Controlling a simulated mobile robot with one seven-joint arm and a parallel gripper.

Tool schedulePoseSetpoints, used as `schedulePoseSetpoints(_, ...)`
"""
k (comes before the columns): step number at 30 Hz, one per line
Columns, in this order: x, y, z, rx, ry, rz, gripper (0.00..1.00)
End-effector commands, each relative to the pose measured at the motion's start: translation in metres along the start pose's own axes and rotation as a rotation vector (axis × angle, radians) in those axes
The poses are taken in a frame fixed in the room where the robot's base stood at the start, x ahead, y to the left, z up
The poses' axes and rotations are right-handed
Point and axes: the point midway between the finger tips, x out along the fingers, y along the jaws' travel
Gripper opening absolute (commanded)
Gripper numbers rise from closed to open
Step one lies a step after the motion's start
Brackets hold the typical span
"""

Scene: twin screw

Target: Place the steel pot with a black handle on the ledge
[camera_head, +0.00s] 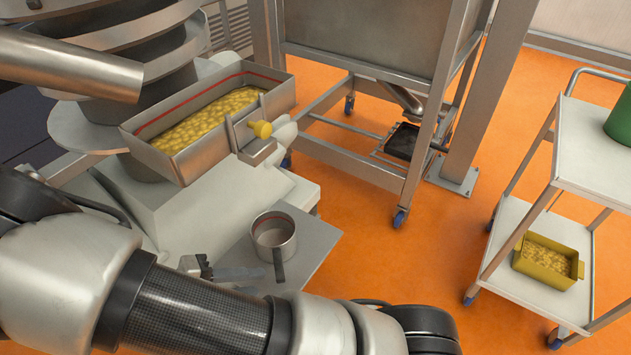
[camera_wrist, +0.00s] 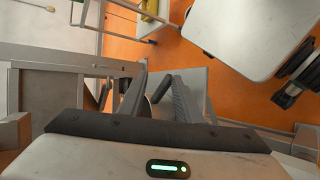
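The steel pot (camera_head: 273,232) stands upright on the grey ledge (camera_head: 318,240), with its black handle (camera_head: 279,266) pointing toward the lower edge of the picture. My gripper (camera_head: 246,274) is just left of the handle, low beside the pot, and looks apart from it. In the wrist view my gripper (camera_wrist: 156,78) has its two fingers spread. A dark shape shows between them, partly hidden, and I cannot tell whether it is the pot. The ledge also shows in the wrist view (camera_wrist: 195,82) behind the right finger.
A steel tray (camera_head: 155,158) of yellow pieces with a yellow knob sits above the ledge on the machine. A white trolley (camera_head: 590,150) at the right holds a green container (camera_head: 621,118) and a yellow bin (camera_head: 546,262). Orange floor is open between them.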

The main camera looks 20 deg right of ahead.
Motion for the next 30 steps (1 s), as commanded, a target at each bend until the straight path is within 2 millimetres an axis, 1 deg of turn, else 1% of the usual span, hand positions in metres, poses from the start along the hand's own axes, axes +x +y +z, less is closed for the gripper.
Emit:
schedulePoseSetpoints(1,-0.006,0.02,0.002,0.017,-0.042,-0.109,0.31)
schedulePoseSetpoints(4,-0.015,0.054,0.007,0.033,-0.091,-0.306,0.31)
schedulePoseSetpoints(8,-0.026,0.102,0.016,0.076,-0.094,-0.542,0.31)
schedulePoseSetpoints(12,-0.033,0.157,0.031,0.152,-0.027,-0.756,0.31)
schedulePoseSetpoints(14,-0.034,0.181,0.04,0.194,0.02,-0.83,0.31)
schedulePoseSetpoints(15,-0.035,0.196,0.046,0.223,0.057,-0.872,0.31)
schedulePoseSetpoints(18,-0.036,0.231,0.064,0.303,0.166,-0.948,0.31)
schedulePoseSetpoints(21,-0.036,0.26,0.084,0.383,0.28,-0.98,0.31)
schedulePoseSetpoints(24,-0.036,0.281,0.101,0.449,0.379,-0.977,0.31)
schedulePoseSetpoints(27,-0.036,0.293,0.112,0.494,0.446,-0.96,0.31)
schedulePoseSetpoints(30,-0.036,0.299,0.119,0.516,0.484,-0.946,0.31)
